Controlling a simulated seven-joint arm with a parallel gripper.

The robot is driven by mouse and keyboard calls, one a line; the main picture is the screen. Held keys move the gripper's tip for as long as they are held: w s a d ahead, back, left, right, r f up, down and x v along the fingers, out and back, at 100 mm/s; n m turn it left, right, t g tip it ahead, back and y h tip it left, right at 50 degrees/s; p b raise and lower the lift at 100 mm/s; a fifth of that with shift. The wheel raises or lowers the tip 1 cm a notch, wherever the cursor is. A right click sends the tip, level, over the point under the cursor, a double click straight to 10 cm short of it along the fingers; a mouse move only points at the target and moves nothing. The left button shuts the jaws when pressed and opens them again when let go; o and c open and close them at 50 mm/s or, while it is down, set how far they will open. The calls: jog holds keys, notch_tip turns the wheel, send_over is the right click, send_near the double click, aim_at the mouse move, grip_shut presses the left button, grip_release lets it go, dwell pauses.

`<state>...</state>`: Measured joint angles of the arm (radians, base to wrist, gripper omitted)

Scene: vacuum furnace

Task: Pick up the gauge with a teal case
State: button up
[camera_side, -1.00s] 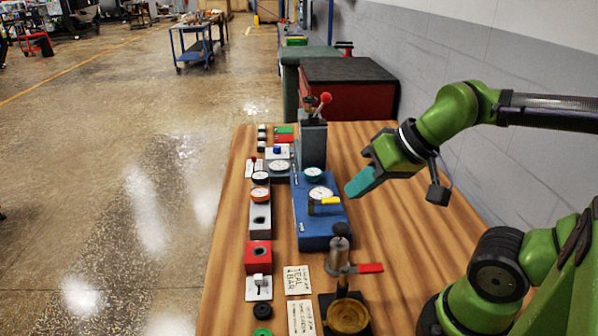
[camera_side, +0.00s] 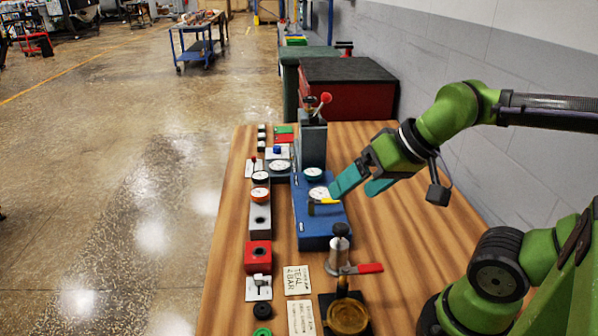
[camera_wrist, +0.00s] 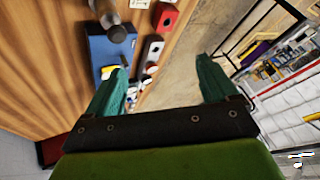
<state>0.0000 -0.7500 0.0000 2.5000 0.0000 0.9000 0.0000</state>
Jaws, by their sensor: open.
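The gauge with a teal case (camera_side: 313,174) has a white dial and sits at the far part of the blue fixture (camera_side: 318,240). I cannot pick it out surely in the wrist view. My gripper (camera_side: 351,192) has teal fingers and is open and empty. It hangs above the table, to the right of the teal gauge and apart from it in the side view. The wrist view shows both fingers spread (camera_wrist: 162,66), with the blue fixture (camera_wrist: 98,48) beyond the left finger.
A larger white-dial gauge (camera_side: 319,193) and a yellow-handled valve (camera_side: 328,201) sit close to the teal gauge. A black-rimmed gauge (camera_side: 260,178) and an orange gauge (camera_side: 260,193) stand left. A grey post (camera_side: 312,143) with a red-knobbed lever rises behind. The table's right side is clear.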

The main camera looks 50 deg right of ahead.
jog(key=g+h, duration=0.3)
jog(key=h, duration=0.1)
send_over(313, 171)
jog(key=s+a, duration=0.1)
jog(key=s, duration=0.2)
notch_tip(313, 171, down, 13)
jog(key=shift+a+f, duration=0.15)
jog(key=shift+f, duration=0.05)
jog(key=shift+w+x, duration=0.2)
jog(key=shift+x, duration=2.75)
jog(key=shift+r, duration=0.1)
jog(key=shift+c, duration=0.5)
